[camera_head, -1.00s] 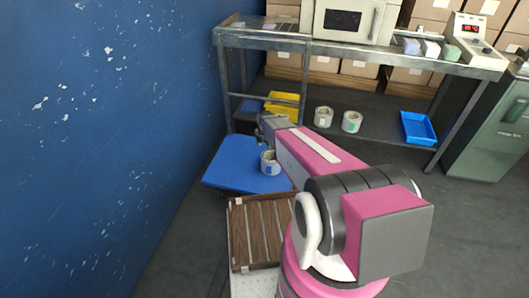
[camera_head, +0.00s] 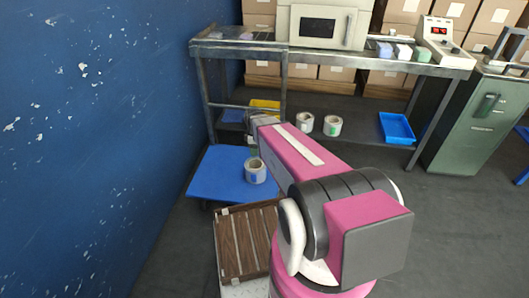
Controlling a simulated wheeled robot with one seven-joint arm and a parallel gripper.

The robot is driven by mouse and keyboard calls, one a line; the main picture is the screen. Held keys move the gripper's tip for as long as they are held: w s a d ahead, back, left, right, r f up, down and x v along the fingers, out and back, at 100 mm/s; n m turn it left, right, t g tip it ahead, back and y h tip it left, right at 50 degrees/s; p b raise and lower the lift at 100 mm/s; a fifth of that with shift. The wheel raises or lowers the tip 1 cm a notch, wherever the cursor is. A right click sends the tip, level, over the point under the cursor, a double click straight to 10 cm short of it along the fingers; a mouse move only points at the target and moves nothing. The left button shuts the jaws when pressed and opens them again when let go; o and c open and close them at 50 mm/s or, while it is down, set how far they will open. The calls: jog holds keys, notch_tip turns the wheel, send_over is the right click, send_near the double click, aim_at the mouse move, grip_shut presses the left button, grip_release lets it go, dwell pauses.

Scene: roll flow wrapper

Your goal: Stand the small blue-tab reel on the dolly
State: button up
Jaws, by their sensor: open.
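The small reel with the blue tab (camera_head: 255,171) sits on the blue dolly (camera_head: 215,178), near its right side. It rests on its flat end with its hole facing up. The blue tab shows low on its side. My gripper (camera_head: 252,138) is beyond the reel, above it in the picture, and apart from it. My arm hides much of the gripper; it is open, and I see nothing held in it.
Two other reels, one (camera_head: 304,122) and one with a green tab (camera_head: 333,125), stand on the bench's lower shelf (camera_head: 360,134). A blue tray (camera_head: 397,128) and a partly hidden yellow bin (camera_head: 264,104) are there too. A blue wall (camera_head: 90,150) bounds the left. A slatted wooden rack (camera_head: 240,245) is in front.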

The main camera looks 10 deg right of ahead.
jog(key=s+d+r+m, duration=0.2)
jog(key=s+r+m, duration=0.6)
jog(key=s+m, duration=0.5)
jog(key=shift+r+m, duration=0.35)
jog(key=shift+m, duration=0.45)
jog(key=shift+s, duration=0.1)
